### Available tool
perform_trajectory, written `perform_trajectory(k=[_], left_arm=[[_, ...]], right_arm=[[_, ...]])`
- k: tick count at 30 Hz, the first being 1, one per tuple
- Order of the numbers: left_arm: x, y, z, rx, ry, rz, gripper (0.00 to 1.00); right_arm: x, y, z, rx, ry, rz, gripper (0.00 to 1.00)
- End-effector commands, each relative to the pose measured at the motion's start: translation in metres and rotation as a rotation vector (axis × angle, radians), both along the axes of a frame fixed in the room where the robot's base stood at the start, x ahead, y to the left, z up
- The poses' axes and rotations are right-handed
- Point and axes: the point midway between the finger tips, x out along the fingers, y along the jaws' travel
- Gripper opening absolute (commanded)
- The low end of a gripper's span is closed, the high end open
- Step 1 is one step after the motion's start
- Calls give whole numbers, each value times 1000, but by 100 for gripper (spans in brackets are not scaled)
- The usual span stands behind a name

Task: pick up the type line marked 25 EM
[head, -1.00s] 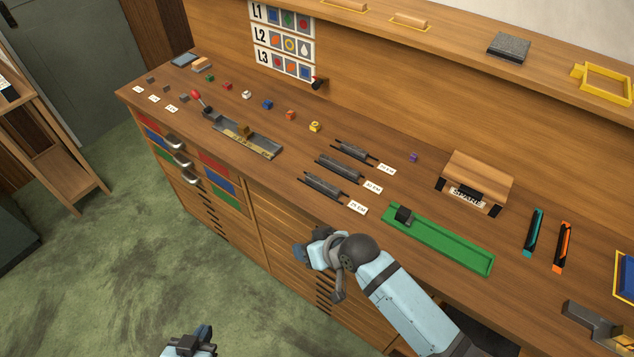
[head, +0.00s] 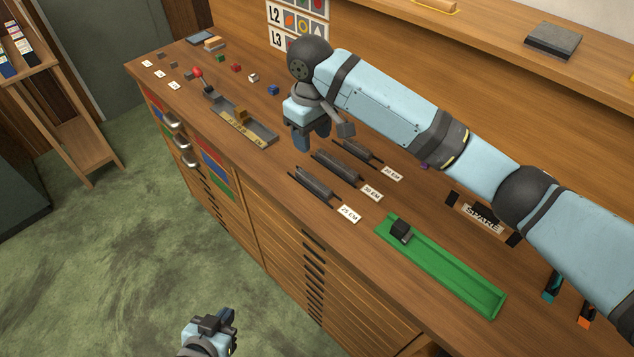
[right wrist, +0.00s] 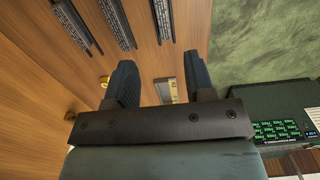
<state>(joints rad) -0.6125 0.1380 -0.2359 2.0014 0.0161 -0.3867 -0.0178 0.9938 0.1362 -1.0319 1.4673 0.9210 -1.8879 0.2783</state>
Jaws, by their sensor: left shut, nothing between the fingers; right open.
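The type line marked 25 EM (head: 313,184) is a dark grey bar in a thin rack, the closest of three to the table's front edge. Its white card (head: 349,214) lies at its right end. In the right wrist view this line is the rightmost bar (right wrist: 163,18). My right gripper (head: 322,138) is open and empty above the table, beyond the left ends of the racks and apart from the line. Its fingers also show in the right wrist view (right wrist: 160,84). My left gripper (head: 209,324) is shut and empty, low over the floor before the cabinet.
The 30 EM line (head: 335,167) and 20 EM line (head: 356,153) lie behind. A metal composing stick (head: 228,117) with a brass piece lies to the left. A green tray (head: 455,274) holding a dark block (head: 401,230) is to the right. My right arm crosses above the table.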

Motion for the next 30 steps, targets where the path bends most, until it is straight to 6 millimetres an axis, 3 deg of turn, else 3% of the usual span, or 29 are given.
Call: perform_trajectory(k=[9,17,25,30], left_arm=[[-1,0,-1,1,3,0,0],[-1,1,-2,3,5,0,0],[-1,1,-1,5,4,0,0],[-1,1,-1,5,4,0,0]], right_arm=[[0,-1,-61,0,1,-2,49],[-2,-1,-81,1,0,-1,49],[-7,-3,-119,1,0,-1,49],[-7,-3,-128,2,-1,0,49]])
